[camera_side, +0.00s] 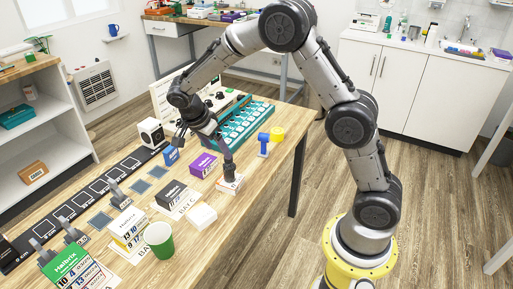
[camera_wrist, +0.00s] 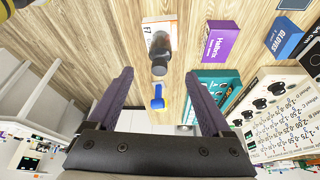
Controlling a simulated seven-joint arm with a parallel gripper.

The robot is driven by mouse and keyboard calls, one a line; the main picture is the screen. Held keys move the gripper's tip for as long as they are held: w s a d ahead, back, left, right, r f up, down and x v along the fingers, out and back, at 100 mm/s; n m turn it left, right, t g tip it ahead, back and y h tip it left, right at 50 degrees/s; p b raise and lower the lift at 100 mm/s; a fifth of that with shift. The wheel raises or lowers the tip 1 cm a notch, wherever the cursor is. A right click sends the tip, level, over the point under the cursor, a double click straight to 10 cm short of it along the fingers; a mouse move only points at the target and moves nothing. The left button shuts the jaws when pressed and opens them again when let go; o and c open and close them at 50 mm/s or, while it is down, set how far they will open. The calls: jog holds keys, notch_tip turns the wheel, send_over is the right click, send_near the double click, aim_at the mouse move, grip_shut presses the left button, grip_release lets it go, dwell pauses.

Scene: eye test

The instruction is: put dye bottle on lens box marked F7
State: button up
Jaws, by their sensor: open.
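The dark dye bottle (camera_wrist: 161,46) stands on the white and orange lens box marked F7 (camera_wrist: 149,27) in the wrist view, with its cap towards the camera. In the side view the box (camera_side: 230,185) lies near the right edge of the row of boxes, and the bottle (camera_side: 229,169) shows as a dark shape on it. My gripper (camera_wrist: 159,73) is open and empty. Its two fingers are spread wide, one to each side of the bottle in the picture. The bottle appears beyond the fingertips, with clear gaps. In the side view my gripper (camera_side: 203,138) partly hides that area.
A purple box (camera_side: 204,165) and a blue box (camera_side: 171,156) stand close by. A teal tray (camera_side: 243,122) lies behind. A green cup (camera_side: 159,238) and more boxes are in front.

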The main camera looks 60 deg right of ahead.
jog(key=s+a+r+n+t+y, duration=0.2)
jog(key=s+r+n+t, duration=0.1)
jog(key=s+r+n, duration=0.75)
jog(key=s+a+r+n+t+y, duration=0.1)
jog(key=s+n, duration=0.3)
jog(key=s, duration=0.4)
jog(key=s+a+r+n+t+y, duration=0.1)
jog(key=s+a+r+n+t, duration=0.1)
jog(key=s+n, duration=0.3)
jog(key=s+a, duration=0.1)
jog(key=s, duration=0.2)
jog(key=shift+s+r, duration=0.25)
jog(key=shift+s, duration=0.15)
